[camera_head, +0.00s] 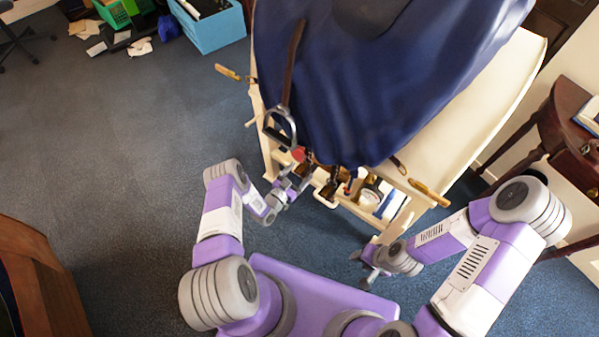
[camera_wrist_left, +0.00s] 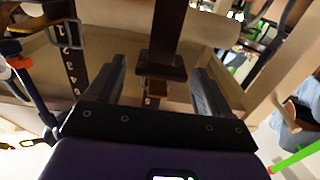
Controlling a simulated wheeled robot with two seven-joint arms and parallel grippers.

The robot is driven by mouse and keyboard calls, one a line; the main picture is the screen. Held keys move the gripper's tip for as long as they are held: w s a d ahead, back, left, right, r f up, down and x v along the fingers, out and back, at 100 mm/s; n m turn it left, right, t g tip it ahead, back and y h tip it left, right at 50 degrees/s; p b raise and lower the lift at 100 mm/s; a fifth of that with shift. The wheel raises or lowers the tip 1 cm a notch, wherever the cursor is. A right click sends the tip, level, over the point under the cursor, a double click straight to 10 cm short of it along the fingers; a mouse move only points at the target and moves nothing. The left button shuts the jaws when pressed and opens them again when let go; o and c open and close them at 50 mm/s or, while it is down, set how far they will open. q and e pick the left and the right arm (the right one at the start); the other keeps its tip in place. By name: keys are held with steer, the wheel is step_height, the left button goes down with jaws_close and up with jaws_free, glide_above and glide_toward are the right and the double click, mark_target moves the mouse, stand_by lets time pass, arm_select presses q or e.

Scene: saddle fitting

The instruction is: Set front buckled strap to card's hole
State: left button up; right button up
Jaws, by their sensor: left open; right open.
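In the left wrist view a brown strap (camera_wrist_left: 165,35) hangs between the fingers of my left gripper (camera_wrist_left: 159,72), with a dark keeper or buckle piece across it and a numbered end below. The fingers are open on either side, with gaps to the strap. A second dark strap (camera_wrist_left: 71,68) with a row of pale marks hangs at the left, by a metal buckle (camera_wrist_left: 68,33). I cannot tell which is the front strap, and cannot make out the card. In the head view my left gripper (camera_head: 285,190) is below the saddle's edge; my right gripper (camera_head: 367,268) is open and empty, lower right.
A dark blue saddle cover (camera_head: 390,80) drapes over a cream stand (camera_head: 490,95). A metal stirrup (camera_head: 280,128) hangs at its left. A shelf holding bottles and tins (camera_head: 370,195) lies under the front.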

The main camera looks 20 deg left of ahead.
arm_select(q)
steer(key=p+v, duration=0.1)
steer(key=v, duration=0.6)
steer(key=shift+p, duration=0.3)
steer(key=shift+w+r, duration=0.1)
stand_by(0.4)
steer(key=s+d+r+n+g+p, duration=0.2)
steer(key=s+d+r+n+g, duration=0.1)
steer(key=s+d+r+g, duration=0.3)
steer(key=s+d+r+n+g+y+p, duration=0.1)
steer(key=s+d+r+g, duration=0.5)
steer(key=s, duration=0.7)
step_height(320, 180, up, 2)
steer(key=n+g+p, duration=0.1)
steer(key=n+g, duration=0.1)
steer(key=g, duration=0.2)
steer(key=shift+d+g, duration=0.35)
steer(key=shift+g, duration=0.05)
